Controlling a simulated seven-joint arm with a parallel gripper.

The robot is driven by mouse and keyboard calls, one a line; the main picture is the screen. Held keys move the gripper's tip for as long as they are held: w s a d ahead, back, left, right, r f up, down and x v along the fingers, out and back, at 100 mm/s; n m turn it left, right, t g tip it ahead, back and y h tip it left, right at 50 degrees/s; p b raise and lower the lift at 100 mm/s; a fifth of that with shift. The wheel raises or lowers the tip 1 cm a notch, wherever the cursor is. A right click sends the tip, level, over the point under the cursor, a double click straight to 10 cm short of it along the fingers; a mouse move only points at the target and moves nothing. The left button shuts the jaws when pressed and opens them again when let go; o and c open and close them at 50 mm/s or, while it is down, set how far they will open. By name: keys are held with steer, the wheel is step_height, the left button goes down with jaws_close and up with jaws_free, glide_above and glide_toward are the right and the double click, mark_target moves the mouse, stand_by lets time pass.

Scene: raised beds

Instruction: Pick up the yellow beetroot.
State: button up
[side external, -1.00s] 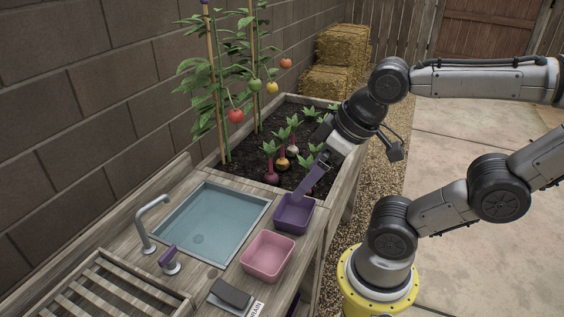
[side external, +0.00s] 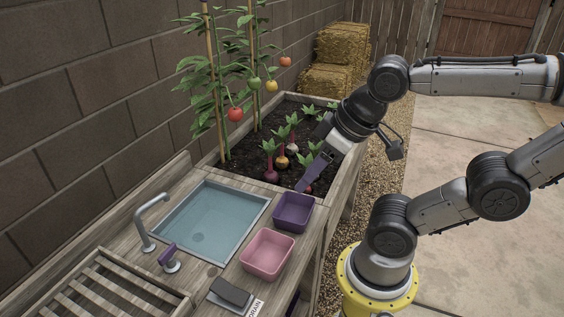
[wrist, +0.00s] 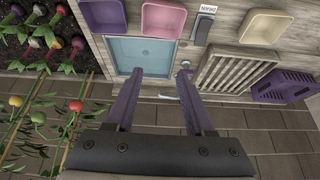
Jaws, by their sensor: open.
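The yellow beetroot (side external: 282,163), a yellow-orange root with green leaves, stands in the dark soil of the raised bed (side external: 235,178) in the side view. My gripper (side external: 300,188) has purple fingers and is to the right of and nearer the camera than the beetroot, by the bed's front right corner. The gripper also shows in the wrist view (wrist: 160,73), with its two fingers wide apart and nothing between them.
A dark red beetroot (side external: 271,176) stands close beside the yellow one, with other roots around it. Staked tomato plants (side external: 222,100) rise behind. A purple bin (side external: 292,220), a pink bin (side external: 267,263) and a sink (side external: 210,225) are in front of the bed.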

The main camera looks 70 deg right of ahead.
steer(key=w+d+r+m, duration=0.4)
steer(key=w+r+m, duration=0.2)
steer(key=w+r, duration=0.6)
steer(key=w+d+m+g+h, duration=0.15)
steer(key=w+d+m, duration=0.35)
steer(key=w+d, duration=0.75)
steer(key=m+g+y, duration=0.2)
steer(key=m+g, duration=0.2)
steer(key=m, duration=0.2)
glide_above(282, 158)
steer(key=shift+h, duration=0.25)
steer(key=f, duration=2.6)
steer(key=shift+w+d, duration=0.2)
steer(key=shift+d, duration=0.1)
step_height(282, 158, down, 13)
jaws_close()
